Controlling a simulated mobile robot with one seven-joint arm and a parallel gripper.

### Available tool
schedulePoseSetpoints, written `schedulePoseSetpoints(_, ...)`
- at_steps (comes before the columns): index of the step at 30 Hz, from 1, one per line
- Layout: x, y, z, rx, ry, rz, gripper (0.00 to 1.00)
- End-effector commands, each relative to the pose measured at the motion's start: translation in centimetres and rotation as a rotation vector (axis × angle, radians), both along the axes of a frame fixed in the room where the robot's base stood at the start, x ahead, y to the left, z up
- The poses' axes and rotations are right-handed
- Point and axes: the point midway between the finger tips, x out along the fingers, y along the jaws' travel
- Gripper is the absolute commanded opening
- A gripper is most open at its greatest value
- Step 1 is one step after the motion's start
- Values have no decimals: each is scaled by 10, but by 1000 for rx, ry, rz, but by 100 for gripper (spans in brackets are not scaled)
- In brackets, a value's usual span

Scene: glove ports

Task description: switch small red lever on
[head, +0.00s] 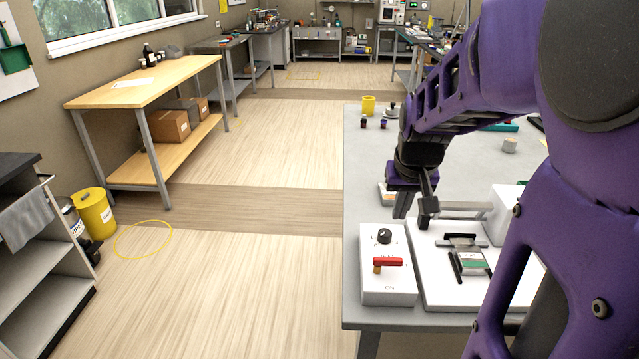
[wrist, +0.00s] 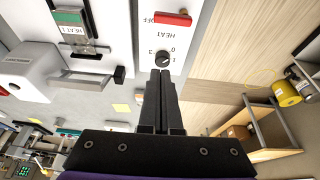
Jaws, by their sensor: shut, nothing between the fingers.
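The small red lever (head: 388,262) lies crosswise on a white control box (head: 375,291) at the table's near left corner. In the head view, "ON" is printed on the near side of the lever and "HEAT" on its far side. The lever (wrist: 172,18) also shows at the top of the wrist view, with "OFF" printed beside it. My gripper (head: 401,207) is above the far end of the box, beyond the black knob (head: 384,236), apart from the lever. In the wrist view my gripper (wrist: 160,76) is shut and empty, its tips just short of the knob.
Right of the box stands a white device (head: 440,292) with a green-labelled clamp (head: 470,260). A dark upright handle (head: 427,205) stands close right of my fingers. A yellow cup (head: 369,105) and small jars stand farther back on the grey table (head: 365,185). Floor left of the table is open.

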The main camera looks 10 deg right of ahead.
Motion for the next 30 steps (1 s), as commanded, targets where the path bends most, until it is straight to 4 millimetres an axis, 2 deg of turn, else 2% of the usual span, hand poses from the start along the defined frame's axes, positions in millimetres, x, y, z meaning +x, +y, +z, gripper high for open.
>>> schedulePoseSetpoints(17,-1,2,-6,19,7,-22,0)
schedulePoseSetpoints(23,5,1,-29,19,8,-21,0)
schedulePoseSetpoints(30,19,-3,-72,19,8,-20,0)
